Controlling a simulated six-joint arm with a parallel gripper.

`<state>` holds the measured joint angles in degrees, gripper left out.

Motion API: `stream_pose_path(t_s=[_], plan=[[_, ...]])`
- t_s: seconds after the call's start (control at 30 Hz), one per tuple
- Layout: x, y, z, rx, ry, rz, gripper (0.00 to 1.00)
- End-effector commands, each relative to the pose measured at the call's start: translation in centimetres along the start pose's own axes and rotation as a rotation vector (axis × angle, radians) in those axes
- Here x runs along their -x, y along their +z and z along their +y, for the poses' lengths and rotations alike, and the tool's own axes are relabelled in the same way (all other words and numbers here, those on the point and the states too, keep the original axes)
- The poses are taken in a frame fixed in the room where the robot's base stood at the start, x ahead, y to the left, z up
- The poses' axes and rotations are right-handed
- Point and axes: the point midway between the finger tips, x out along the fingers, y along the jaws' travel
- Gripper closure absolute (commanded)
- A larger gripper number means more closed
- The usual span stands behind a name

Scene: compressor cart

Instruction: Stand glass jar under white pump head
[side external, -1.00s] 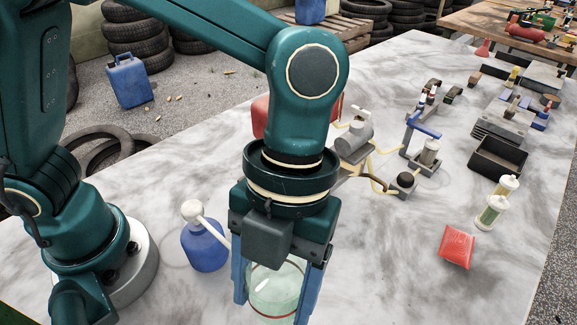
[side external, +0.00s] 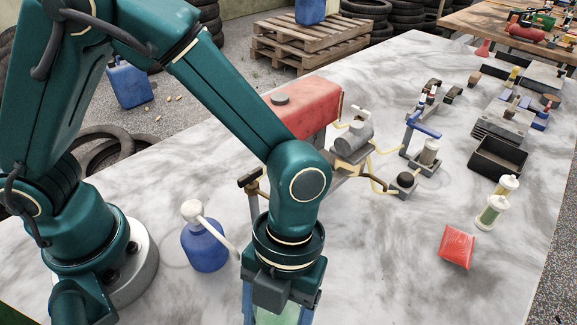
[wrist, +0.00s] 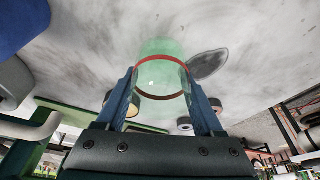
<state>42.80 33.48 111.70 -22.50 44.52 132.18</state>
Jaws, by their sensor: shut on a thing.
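The glass jar (wrist: 160,72) is clear and greenish with a red band, and sits between the blue fingers of my gripper (wrist: 160,92) in the wrist view. My gripper is shut on it. In the side external view only a strip of the jar (side external: 272,316) shows between the fingers at the bottom edge; its base is cut off. The white pump head (side external: 192,209) tops a blue bottle (side external: 205,247) standing left of my gripper. Its white spout (side external: 219,238) slopes down to the right towards my gripper. The jar is apart from the bottle.
A red tank (side external: 305,108) and a grey cylinder unit (side external: 352,138) with yellow hoses stand behind my gripper. The marble tabletop (side external: 380,265) is clear right of my gripper.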

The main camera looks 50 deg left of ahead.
Motion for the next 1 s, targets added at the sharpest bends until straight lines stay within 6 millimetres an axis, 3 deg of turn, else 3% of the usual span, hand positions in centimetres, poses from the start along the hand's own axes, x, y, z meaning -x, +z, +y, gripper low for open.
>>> stream_pose_path(t_s=[0.2,0.23,0.3,0.67,0.77,1.0], plan=[[-0.2,0.1,0.0,0.001,0.001,0.001,0.96],[-0.3,0.1,0.0,0.001,0.001,0.001,0.23],[-0.2,0.1,0.0,0.001,0.0,0.001,0.01],[0.0,0.0,0.0,0.0,-0.002,-0.001,0.01],[1.0,0.0,-0.1,0.0,-0.005,0.0,0.01],[5.8,0.1,-0.2,0.0,-0.009,-0.003,0.01]])
